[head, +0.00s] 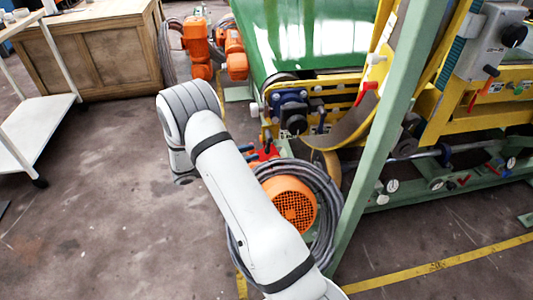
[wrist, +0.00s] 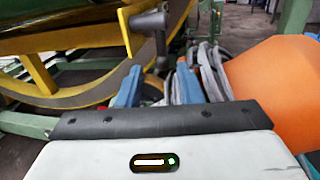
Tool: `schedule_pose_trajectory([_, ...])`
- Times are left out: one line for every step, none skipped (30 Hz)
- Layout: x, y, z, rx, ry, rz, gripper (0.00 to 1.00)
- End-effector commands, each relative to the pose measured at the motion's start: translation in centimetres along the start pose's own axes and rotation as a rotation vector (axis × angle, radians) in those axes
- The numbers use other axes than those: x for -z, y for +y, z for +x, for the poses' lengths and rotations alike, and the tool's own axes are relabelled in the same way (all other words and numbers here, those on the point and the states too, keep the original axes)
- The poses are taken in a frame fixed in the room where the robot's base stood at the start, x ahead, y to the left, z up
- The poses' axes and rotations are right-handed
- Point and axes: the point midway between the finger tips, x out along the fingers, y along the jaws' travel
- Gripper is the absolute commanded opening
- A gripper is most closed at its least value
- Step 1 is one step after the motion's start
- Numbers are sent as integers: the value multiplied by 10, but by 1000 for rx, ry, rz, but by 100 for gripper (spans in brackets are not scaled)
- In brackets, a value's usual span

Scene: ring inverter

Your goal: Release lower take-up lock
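In the wrist view my gripper (wrist: 158,76) shows two blue fingers spread apart, with nothing held between them. A grey post with a round cross-knob (wrist: 150,22) stands beyond the gap; I cannot tell whether it touches the fingers. In the head view my arm hides most of the gripper. A small red part (head: 266,152) shows just right of my arm, low on the machine (head: 300,85). A red lever (head: 367,91) sits higher on its yellow frame. I cannot tell which part is the lower take-up lock.
An orange motor (head: 287,203) ringed by grey hoses lies close to my forearm. A green post (head: 388,125) stands right of it. A wooden crate (head: 95,50) and a white shelf cart (head: 35,130) stand left. Floor between cart and arm is clear.

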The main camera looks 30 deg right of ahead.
Motion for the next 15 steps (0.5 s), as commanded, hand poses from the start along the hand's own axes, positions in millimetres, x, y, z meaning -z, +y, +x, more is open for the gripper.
schedule_pose_trajectory([1, -1, 8, 4, 0, 1, 34])
schedule_pose_trajectory([0, -1, 13, 4, 0, 1, 34])
schedule_pose_trajectory([1, -1, 20, 5, 0, 1, 34])
schedule_pose_trajectory([1, -1, 25, 6, 1, 1, 34])
schedule_pose_trajectory([1, -1, 30, 5, 2, 1, 34])
schedule_pose_trajectory([1, -1, 37, 5, 2, 1, 34])
schedule_pose_trajectory([1, -1, 42, 6, 2, 1, 34])
schedule_pose_trajectory([1, -2, 46, 6, 2, 1, 34])
schedule_pose_trajectory([1, -2, 52, 6, 2, 1, 34])
schedule_pose_trajectory([0, -1, 55, 5, 2, 2, 34])
schedule_pose_trajectory([0, -1, 58, 5, 2, 2, 34])
schedule_pose_trajectory([0, -1, 62, 5, 3, 2, 34])
schedule_pose_trajectory([0, -1, 64, 5, 3, 2, 34])
schedule_pose_trajectory([0, -1, 66, 4, 3, 2, 34])
schedule_pose_trajectory([0, -1, 68, 4, 3, 2, 34])
